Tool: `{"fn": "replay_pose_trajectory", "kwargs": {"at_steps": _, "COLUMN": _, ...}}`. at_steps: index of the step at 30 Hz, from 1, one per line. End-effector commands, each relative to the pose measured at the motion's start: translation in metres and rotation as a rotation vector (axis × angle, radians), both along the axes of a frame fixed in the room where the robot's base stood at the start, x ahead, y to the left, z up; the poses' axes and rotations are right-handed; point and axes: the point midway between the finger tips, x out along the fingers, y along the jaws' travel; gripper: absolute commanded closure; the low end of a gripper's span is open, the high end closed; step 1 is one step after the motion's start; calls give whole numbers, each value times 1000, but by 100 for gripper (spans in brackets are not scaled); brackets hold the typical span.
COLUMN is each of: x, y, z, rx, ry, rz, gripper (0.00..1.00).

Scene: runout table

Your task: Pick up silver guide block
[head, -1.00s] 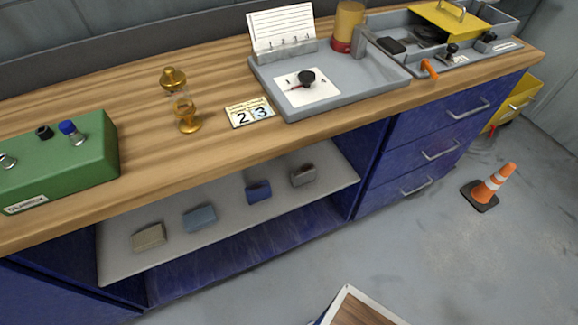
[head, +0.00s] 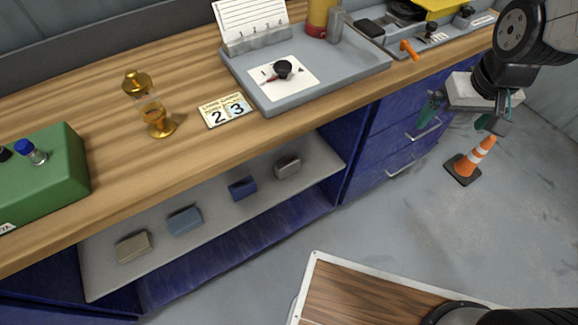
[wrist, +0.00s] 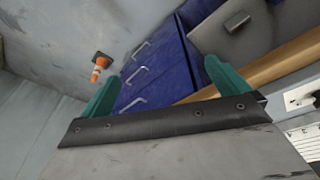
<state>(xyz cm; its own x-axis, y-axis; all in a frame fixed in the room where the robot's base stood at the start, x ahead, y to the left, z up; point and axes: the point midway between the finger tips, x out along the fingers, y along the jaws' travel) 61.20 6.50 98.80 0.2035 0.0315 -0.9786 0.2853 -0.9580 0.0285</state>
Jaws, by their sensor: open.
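Several small blocks stand in a row on the grey shelf (head: 100,272) under the bench top. The rightmost one, a grey block (head: 287,167), looks most like the silver guide block. A small dark grey piece (wrist: 237,21) in the wrist view, on a grey surface past the drawers, appears to be the same block. My gripper (head: 456,121) is in front of the blue drawers, to the right of the block and well apart from it. Its teal fingers (wrist: 160,80) are spread with nothing between them.
Left of it on the shelf are a dark blue block (head: 242,188), a grey-blue block (head: 185,221) and a beige block (head: 133,246). The bench top (head: 190,60) overhangs the shelf. An orange cone (head: 473,160) stands on the floor. Open floor lies before the shelf.

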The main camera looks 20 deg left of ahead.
Motion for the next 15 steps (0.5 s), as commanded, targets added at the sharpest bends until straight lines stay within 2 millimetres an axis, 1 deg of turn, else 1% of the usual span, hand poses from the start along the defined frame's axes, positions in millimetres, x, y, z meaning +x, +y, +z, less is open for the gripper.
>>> {"fn": "replay_pose_trajectory", "kwargs": {"at_steps": 1, "x": 12, "y": 17, "z": -23, "rx": -2, "ry": 5, "rz": 37, "gripper": 0}}
{"fn": "replay_pose_trajectory", "kwargs": {"at_steps": 2, "x": 20, "y": 26, "z": -35, "rx": -1, "ry": -1, "rz": 56, "gripper": 0}}
{"fn": "replay_pose_trajectory", "kwargs": {"at_steps": 3, "x": 28, "y": 39, "z": -52, "rx": 1, "ry": -8, "rz": 81, "gripper": 0}}
{"fn": "replay_pose_trajectory", "kwargs": {"at_steps": 5, "x": 39, "y": 58, "z": -78, "rx": 5, "ry": -18, "rz": 119, "gripper": 0}}
{"fn": "replay_pose_trajectory", "kwargs": {"at_steps": 6, "x": 45, "y": 71, "z": -96, "rx": 8, "ry": -25, "rz": 146, "gripper": 0}}
{"fn": "replay_pose_trajectory", "kwargs": {"at_steps": 7, "x": 48, "y": 81, "z": -110, "rx": 9, "ry": -30, "rz": 166, "gripper": 0}}
{"fn": "replay_pose_trajectory", "kwargs": {"at_steps": 11, "x": 55, "y": 122, "z": -174, "rx": 23, "ry": -49, "rz": 248, "gripper": 0}}
{"fn": "replay_pose_trajectory", "kwargs": {"at_steps": 12, "x": 55, "y": 134, "z": -195, "rx": 28, "ry": -57, "rz": 273, "gripper": 0}}
{"fn": "replay_pose_trajectory", "kwargs": {"at_steps": 14, "x": 53, "y": 151, "z": -227, "rx": 37, "ry": -67, "rz": 311, "gripper": 0}}
{"fn": "replay_pose_trajectory", "kwargs": {"at_steps": 15, "x": 50, "y": 163, "z": -248, "rx": 46, "ry": -79, "rz": 335, "gripper": 0}}
